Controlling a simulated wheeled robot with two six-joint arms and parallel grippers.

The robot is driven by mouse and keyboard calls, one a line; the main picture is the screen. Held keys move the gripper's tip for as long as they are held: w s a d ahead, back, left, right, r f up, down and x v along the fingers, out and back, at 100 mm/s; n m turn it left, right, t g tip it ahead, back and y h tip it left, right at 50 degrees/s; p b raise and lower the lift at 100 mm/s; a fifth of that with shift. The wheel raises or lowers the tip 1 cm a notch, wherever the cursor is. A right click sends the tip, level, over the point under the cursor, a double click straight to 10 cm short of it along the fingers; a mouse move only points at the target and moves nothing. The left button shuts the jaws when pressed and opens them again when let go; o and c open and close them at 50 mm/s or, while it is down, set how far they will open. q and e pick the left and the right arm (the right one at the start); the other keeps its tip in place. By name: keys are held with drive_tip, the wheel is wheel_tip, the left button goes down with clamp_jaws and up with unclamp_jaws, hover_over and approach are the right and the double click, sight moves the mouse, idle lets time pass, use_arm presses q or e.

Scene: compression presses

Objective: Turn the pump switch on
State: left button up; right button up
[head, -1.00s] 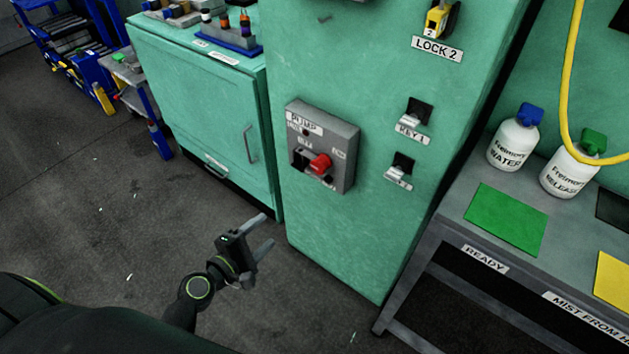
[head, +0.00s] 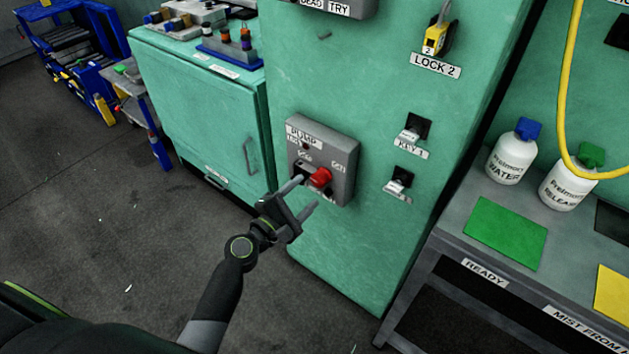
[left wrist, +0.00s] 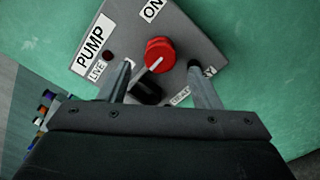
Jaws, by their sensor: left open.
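The pump switch box (head: 340,157) is a grey box on the front of the green cabinet, labelled PUMP. It carries a red knob (head: 321,177) with a pale pointer line; a black part shows beside it. A small dark red lamp (left wrist: 108,55) sits by the LIVE label in the left wrist view, with ON near the top edge. My left gripper (head: 304,193) is open, just below and in front of the box. In the left wrist view its two fingers (left wrist: 160,82) lie on either side of the red knob (left wrist: 160,53), which appears beyond their tips. My right gripper is not in view.
Two key switches (head: 411,133) are right of the box, with a yellow lock (head: 436,40) above. A grey bench (head: 454,219) with white bottles stands at the right. A green cupboard (head: 200,110) and blue cart (head: 132,90) are left.

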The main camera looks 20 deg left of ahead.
sight(317, 181)
use_arm(q)
drive_tip(key=x, duration=0.5)
clamp_jaws()
idle(0.4)
